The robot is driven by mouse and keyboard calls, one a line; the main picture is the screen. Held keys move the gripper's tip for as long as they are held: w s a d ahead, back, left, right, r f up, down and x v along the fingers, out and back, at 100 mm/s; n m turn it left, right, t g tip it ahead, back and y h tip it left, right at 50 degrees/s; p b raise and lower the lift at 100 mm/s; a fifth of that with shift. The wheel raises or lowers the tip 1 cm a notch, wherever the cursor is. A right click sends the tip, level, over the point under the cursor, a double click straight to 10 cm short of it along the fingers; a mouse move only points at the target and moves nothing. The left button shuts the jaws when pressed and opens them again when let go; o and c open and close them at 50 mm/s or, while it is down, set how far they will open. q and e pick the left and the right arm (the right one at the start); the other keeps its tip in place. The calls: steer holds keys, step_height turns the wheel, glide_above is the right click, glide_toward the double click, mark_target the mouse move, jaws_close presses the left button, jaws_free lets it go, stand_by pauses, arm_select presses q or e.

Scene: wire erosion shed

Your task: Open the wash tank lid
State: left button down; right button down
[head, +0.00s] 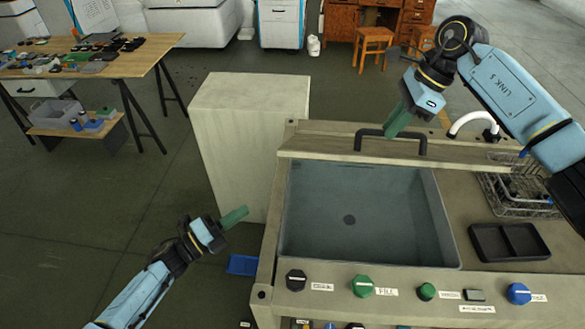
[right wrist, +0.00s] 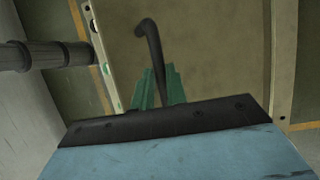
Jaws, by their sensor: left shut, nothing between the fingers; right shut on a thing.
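The wash tank (head: 365,215) is a grey basin with a dark drain spot, and its inside is in plain view. Its beige lid (head: 470,158) is raised, seen nearly edge-on as a strip along the tank's far side. The lid's black bar handle (head: 390,132) rises beyond that edge. My right gripper (head: 397,121) is shut on the handle; in the right wrist view its green fingers lie on both sides of the bar (right wrist: 150,50), against the lid's face (right wrist: 215,60). My left gripper (head: 237,216) is shut and empty, left of the tank bench.
The bench front (head: 410,295) carries several knobs. A wire basket (head: 515,190), a black tray (head: 508,241) and a white spout (head: 468,120) are at the right. A pale cabinet (head: 235,140) stands at the left, near a cluttered table (head: 140,62). The floor at left is clear.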

steer(key=shift+w+d+f, duration=0.1)
steer(key=shift+f, duration=0.2)
arm_select(q)
steer(key=s+d+r+m+g+h, duration=0.1)
steer(key=d+r+m+g+h, duration=0.15)
steer(key=r+m+g, duration=0.45)
steer(key=s+d+r+m+g+h, duration=0.1)
steer(key=s+r+m+g+h, duration=0.2)
steer(key=m, duration=0.6)
steer(key=w+d+r, duration=0.4)
steer(key=d+r, duration=0.2)
steer(key=d, duration=0.3)
steer(key=shift+w+d+r+g, duration=0.2)
steer(key=shift+w+d+g, duration=0.1)
steer(key=shift+w+d, duration=0.1)
